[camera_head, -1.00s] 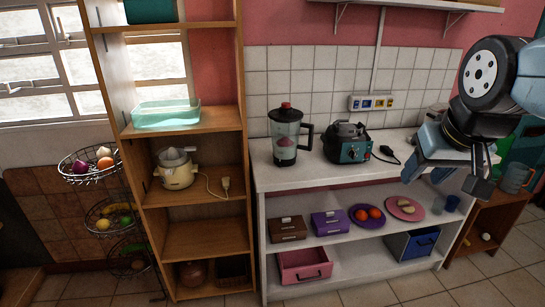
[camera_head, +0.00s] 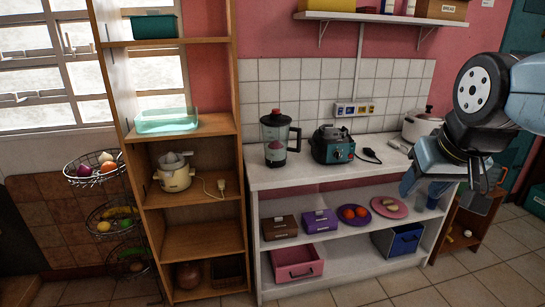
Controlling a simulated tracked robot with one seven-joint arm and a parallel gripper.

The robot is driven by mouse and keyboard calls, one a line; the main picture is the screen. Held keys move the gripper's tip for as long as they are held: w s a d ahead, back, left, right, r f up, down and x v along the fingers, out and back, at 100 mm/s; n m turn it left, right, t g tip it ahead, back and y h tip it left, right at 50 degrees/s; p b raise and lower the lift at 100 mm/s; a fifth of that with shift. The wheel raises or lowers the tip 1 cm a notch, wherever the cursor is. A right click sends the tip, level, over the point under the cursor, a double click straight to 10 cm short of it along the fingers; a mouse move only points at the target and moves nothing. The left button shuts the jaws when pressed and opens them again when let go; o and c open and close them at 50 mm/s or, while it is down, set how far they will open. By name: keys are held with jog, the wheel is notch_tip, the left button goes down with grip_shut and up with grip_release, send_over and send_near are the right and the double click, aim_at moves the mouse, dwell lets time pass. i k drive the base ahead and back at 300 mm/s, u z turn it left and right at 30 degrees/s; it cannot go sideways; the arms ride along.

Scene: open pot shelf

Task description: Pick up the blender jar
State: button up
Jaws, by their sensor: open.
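The blender jar (camera_head: 274,138) is clear with a black handle on its right side and a dark lid with a red cap. My gripper (camera_head: 455,200) is open and empty at the right of the picture, in front of the counter's right end and well away from the jar.
A wooden shelf (camera_head: 190,221) with a glass dish and a juicer stands left of the counter. A wall shelf (camera_head: 380,18) hangs above. A white cooker (camera_head: 420,124) stands at the counter's right end. The floor in front is clear.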

aim_at(275, 139)
jog(key=z, duration=0.1)
jog(key=i, duration=0.95)
jog(key=u, duration=0.1)
